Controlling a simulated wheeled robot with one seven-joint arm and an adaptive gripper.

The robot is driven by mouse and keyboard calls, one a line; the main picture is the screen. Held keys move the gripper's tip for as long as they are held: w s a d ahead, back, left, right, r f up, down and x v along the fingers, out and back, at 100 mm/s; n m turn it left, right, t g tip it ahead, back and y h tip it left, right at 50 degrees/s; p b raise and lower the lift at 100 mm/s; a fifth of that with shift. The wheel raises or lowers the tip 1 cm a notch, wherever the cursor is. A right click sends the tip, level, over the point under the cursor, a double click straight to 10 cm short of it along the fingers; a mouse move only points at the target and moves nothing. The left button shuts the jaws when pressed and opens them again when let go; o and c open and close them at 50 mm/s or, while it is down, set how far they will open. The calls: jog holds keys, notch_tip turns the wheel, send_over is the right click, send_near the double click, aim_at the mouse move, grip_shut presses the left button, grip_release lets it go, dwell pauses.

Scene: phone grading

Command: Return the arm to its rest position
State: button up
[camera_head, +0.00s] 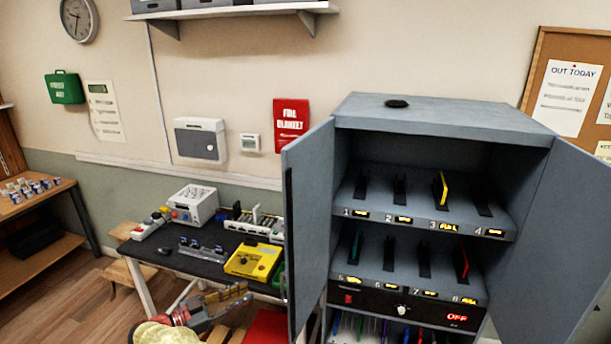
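My gripper (228,299) shows low in the picture, left of the cabinet's open left door and in front of the dark table. Its fingers point right and look close together, but the view is too small to tell whether they are open or shut. No held object can be made out. Part of my arm (168,334), with a pale yellow cover and a red and grey wrist, enters from the bottom edge.
A grey cabinet (449,107) stands right with both doors open outward. Numbered slots hold a yellow phone (440,189), a red one (461,264) and a teal one (356,246). Devices, including a yellow fixture (252,260), crowd the dark table (190,262). Floor shows at left.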

jog(key=w+a+f+n+t+y, duration=0.4)
jog(key=w+a+f+n+y, duration=0.15)
jog(key=a+f+y, duration=0.35)
jog(key=s+a+r+n+g+y, duration=0.25)
jog(key=a+n+y, duration=0.25)
jog(key=a+y, duration=0.4)
jog(key=s+d+r+g+h+b, duration=0.1)
jog(key=s+d+r, duration=0.5)
jog(key=s+d, duration=0.6)
jog(key=s+d+r+g+h+b, duration=0.2)
jog(key=s+d+r, duration=0.4)
jog(key=s+d, duration=0.7)
jog(key=s+d+r+g+h+b, duration=0.1)
jog(key=s+d+r+g, duration=0.3)
jog(key=s+d, duration=0.9)
jog(key=d+r, duration=0.2)
jog(key=d, duration=1.9)
jog(key=shift+s+d+r+h, duration=0.25)
jog(key=shift+r+h, duration=0.05)
